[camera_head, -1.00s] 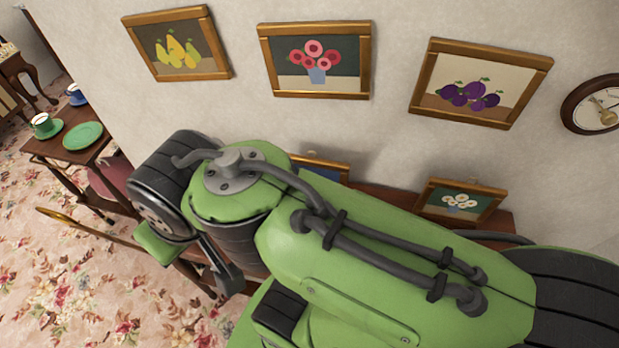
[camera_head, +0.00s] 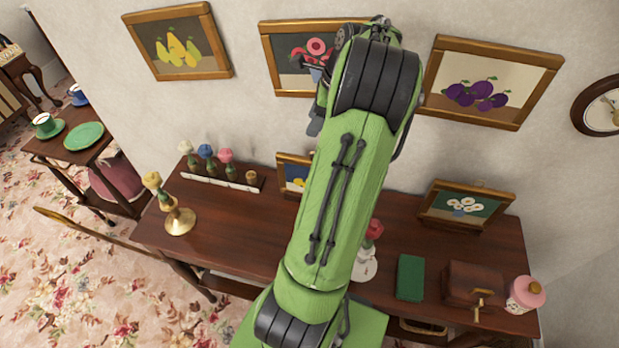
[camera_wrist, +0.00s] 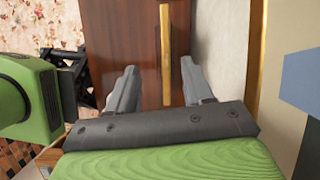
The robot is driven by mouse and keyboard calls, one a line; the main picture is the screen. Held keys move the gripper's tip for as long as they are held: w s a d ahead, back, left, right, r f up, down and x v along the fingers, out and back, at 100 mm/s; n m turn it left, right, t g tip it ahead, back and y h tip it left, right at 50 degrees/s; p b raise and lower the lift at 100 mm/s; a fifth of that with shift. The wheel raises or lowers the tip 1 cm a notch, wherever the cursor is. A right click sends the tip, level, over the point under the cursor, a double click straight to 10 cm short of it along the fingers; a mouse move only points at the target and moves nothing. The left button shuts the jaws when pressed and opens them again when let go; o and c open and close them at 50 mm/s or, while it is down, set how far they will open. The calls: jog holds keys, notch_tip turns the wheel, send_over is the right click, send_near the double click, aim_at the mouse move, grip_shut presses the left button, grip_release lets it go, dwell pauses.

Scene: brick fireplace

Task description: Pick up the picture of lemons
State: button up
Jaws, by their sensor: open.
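A small framed picture (camera_head: 293,176) with a blue ground and a yellow shape stands at the back of the brown table, against the wall. My arm covers its right part, so I cannot confirm that the yellow shape is lemons. My gripper (camera_wrist: 159,68) is open and empty in the wrist view, pointing down. A narrow gold frame edge (camera_wrist: 165,40) shows beyond and between its fingers, apparently a picture seen from above.
The table (camera_head: 235,238) holds a candlestick (camera_head: 177,210), a flower rack (camera_head: 225,178), a white-flower picture (camera_head: 465,205), a green book (camera_head: 410,277), a brown box (camera_head: 472,284) and a pink jar (camera_head: 524,295). Pears (camera_head: 178,45), flowers (camera_head: 290,50) and plums (camera_head: 490,85) pictures hang above.

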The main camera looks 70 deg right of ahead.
jog(key=s+d+f+m, duration=0.1)
jog(key=s, duration=0.2)
jog(key=b, duration=0.3)
send_over(301, 157)
jog(key=s, duration=0.3)
jog(key=shift+m, duration=0.3)
jog(key=f, duration=0.9)
jog(key=shift+d+f, duration=0.2)
jog(key=x, duration=0.3)
jog(key=b+x, duration=0.1)
jog(key=x, duration=0.1)
jog(key=shift+w+a+f, duration=0.1)
jog(key=shift+w+f, duration=0.1)
jog(key=shift+w, duration=0.3)
jog(key=shift+r, duration=0.1)
jog(key=c, duration=0.9)
grip_shut()
jog(key=shift+r, duration=0.1)
